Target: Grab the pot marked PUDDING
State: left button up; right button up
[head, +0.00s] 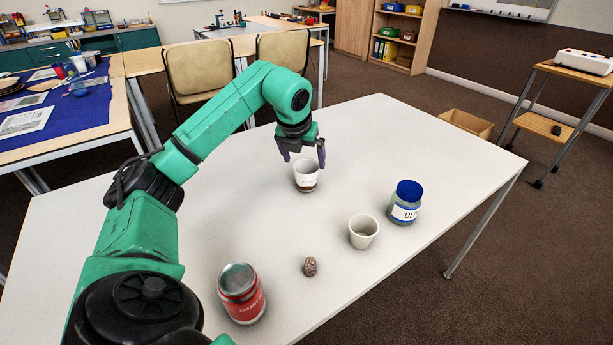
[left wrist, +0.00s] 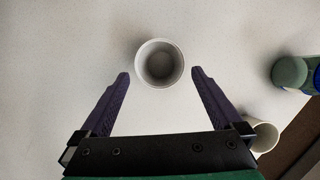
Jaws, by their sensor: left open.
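A small white pot (head: 306,173) with a brown band low on its side stands upright on the white table. Its marking is too small to read, so I cannot tell if it says PUDDING. My left gripper (head: 304,159) is open above it, fingers pointing down near its rim. In the left wrist view the pot (left wrist: 160,64) appears empty and lies between the open fingertips (left wrist: 160,73), with a gap on each side. A second, plain white pot (head: 363,232) stands nearer, to the right; no marking shows on it. My right gripper is not in view.
A red can (head: 241,294) and a small brown lump (head: 310,266) are at the near side. The table (head: 390,130) is clear behind the pots. Two chairs (head: 200,75) stand beyond.

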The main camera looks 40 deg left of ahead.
aim_at(307, 172)
pick_arm(q)
jog(key=x, duration=0.7)
jog(key=shift+w+f, duration=0.2)
jog(key=shift+w+a+f, duration=0.2)
jog(key=shift+w+f, duration=0.05)
jog(key=shift+f, duration=0.1)
jog(key=c, duration=1.1)
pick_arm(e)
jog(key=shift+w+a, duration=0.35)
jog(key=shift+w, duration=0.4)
pick_arm(q)
jog(key=shift+o, duration=0.2)
jog(key=shift+r, duration=0.1)
